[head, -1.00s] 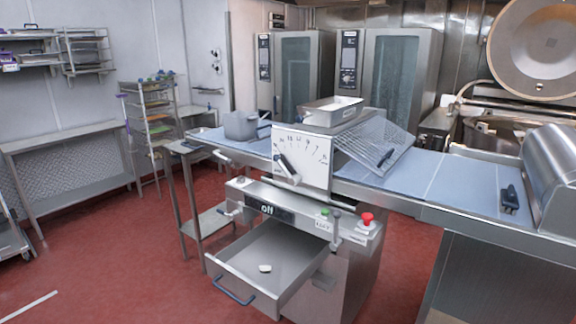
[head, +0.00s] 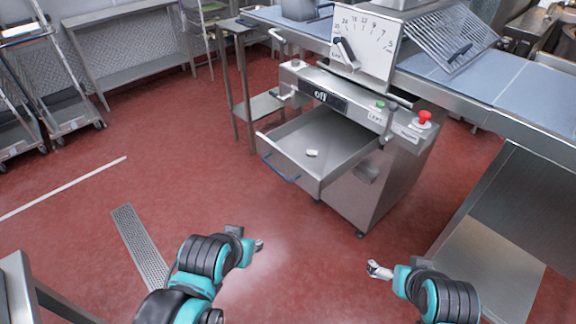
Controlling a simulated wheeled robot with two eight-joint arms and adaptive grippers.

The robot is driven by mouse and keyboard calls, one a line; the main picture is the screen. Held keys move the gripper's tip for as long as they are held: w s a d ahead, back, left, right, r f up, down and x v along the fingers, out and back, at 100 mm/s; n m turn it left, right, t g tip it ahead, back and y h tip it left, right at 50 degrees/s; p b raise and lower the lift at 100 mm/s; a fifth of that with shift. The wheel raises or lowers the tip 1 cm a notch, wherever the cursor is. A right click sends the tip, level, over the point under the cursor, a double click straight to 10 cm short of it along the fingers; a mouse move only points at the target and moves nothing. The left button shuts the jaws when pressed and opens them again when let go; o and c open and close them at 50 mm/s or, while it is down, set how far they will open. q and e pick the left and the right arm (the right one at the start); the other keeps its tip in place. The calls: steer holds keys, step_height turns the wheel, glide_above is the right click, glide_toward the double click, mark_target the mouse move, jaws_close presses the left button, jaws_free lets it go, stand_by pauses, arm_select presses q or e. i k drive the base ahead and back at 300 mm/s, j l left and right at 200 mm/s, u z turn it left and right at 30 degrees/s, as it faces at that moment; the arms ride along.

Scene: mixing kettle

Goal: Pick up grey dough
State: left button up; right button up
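A small pale lump (head: 312,153), possibly the dough, lies on the floor of the open metal drawer (head: 340,160) under the sheeter machine. It looks off-white; its exact colour is hard to tell at this size. My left gripper (head: 258,245) is above the red floor, in front of and below the drawer, apart from it. My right gripper (head: 372,269) is also over the floor, nearer and to the right of the drawer. Both grippers are small in view, and the finger gaps are not clear. Nothing is visibly held.
The machine (head: 400,150) has a dial panel, an "off" display and a red button (head: 424,117). A blue drawer handle (head: 278,167) faces me. A steel table (head: 490,270) stands at the right. A floor drain (head: 140,245) lies at left. The floor before the drawer is clear.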

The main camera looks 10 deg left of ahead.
mark_target(312, 152)
steer(key=i+j, duration=0.15)
steer(key=i, duration=0.3)
steer(key=i+j, duration=0.15)
steer(key=i, duration=0.3)
steer(key=i+j, duration=0.15)
steer(key=i, duration=0.35)
